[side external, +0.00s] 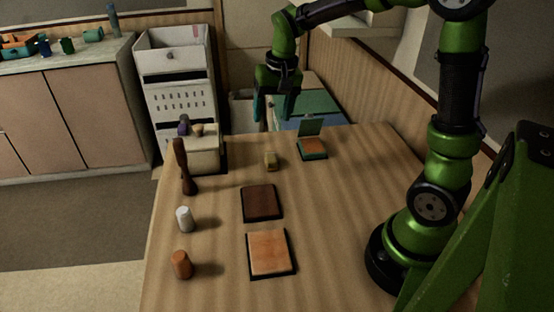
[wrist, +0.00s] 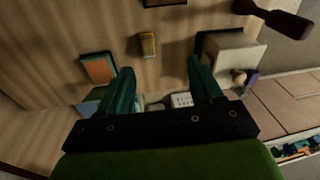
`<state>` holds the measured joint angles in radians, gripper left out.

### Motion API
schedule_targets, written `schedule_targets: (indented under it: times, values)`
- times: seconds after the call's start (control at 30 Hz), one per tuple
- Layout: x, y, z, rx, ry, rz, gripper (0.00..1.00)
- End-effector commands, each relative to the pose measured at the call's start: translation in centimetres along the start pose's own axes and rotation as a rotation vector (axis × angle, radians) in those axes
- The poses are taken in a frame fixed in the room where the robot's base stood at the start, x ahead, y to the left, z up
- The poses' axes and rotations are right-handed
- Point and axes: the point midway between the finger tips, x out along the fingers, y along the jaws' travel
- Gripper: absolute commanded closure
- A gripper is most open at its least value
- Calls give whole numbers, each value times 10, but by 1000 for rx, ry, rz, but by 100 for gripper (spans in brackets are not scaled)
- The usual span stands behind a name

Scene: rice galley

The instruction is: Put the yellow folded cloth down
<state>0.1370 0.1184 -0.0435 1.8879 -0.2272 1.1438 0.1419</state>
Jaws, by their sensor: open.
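The yellow folded cloth (side external: 270,161) appears as a small yellowish block on the wooden table, between the dark brown square and the far edge. It also shows in the wrist view (wrist: 148,44), beyond the fingertips. My gripper (side external: 275,112) is open and empty, held above the far end of the table. Its two teal fingers (wrist: 160,68) are spread apart in the wrist view, and the cloth lies clear of them. Nothing covers the cloth.
An open box with an orange inside (side external: 313,146) stands right of the cloth. A dark brown square (side external: 262,203) and a light wood square (side external: 270,253) lie nearer. A brown mill (side external: 184,168), white cylinder (side external: 184,219) and orange cylinder (side external: 181,265) stand left. The table's right middle is bare.

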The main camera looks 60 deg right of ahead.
Motion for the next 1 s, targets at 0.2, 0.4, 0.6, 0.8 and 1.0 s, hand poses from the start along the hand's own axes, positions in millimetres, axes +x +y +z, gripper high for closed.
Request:
schedule_targets:
  times: [0.2, 0.4, 0.6, 0.8, 1.0]
  values:
    - [-59, -3, 78, -148, 149, -169, 35]
    - [-78, 7, 136, -255, 265, -288, 35]
    - [-78, 14, 162, -306, 324, -343, 35]
    - [-78, 15, 165, -312, 331, -349, 35]
    - [-78, 15, 165, -311, 330, -349, 35]
